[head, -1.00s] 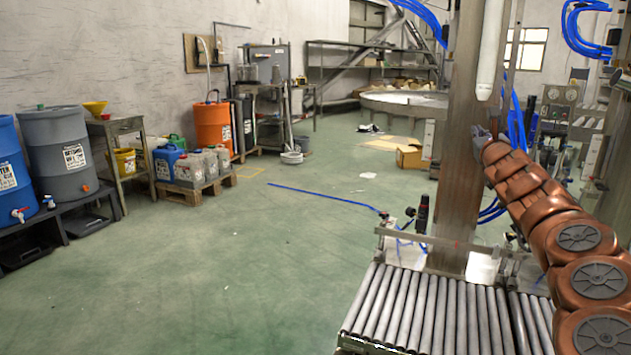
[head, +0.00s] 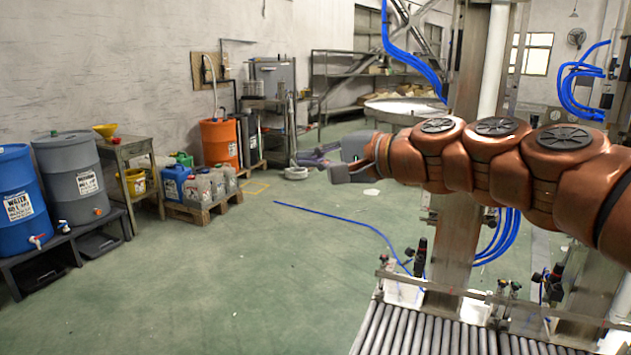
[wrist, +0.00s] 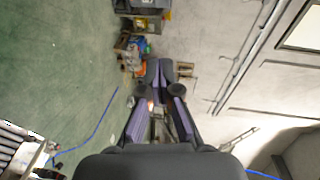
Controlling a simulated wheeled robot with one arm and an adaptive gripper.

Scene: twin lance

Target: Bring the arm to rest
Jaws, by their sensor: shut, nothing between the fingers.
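My copper-coloured arm stretches level across the right half of the head view, reaching in from the right edge. My grey gripper (head: 318,160) is at its left end, pointing left over the green floor. In the wrist view the two dark finger pads (wrist: 160,72) meet at the tips, with nothing seen between them. The gripper touches nothing that I can make out.
A roller conveyor (head: 415,332) with a steel post (head: 448,255) stands below the arm. Blue hoses (head: 500,235) hang behind it. Blue (head: 18,205) and grey (head: 72,180) barrels stand at the left. The green floor (head: 270,270) between is mostly clear.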

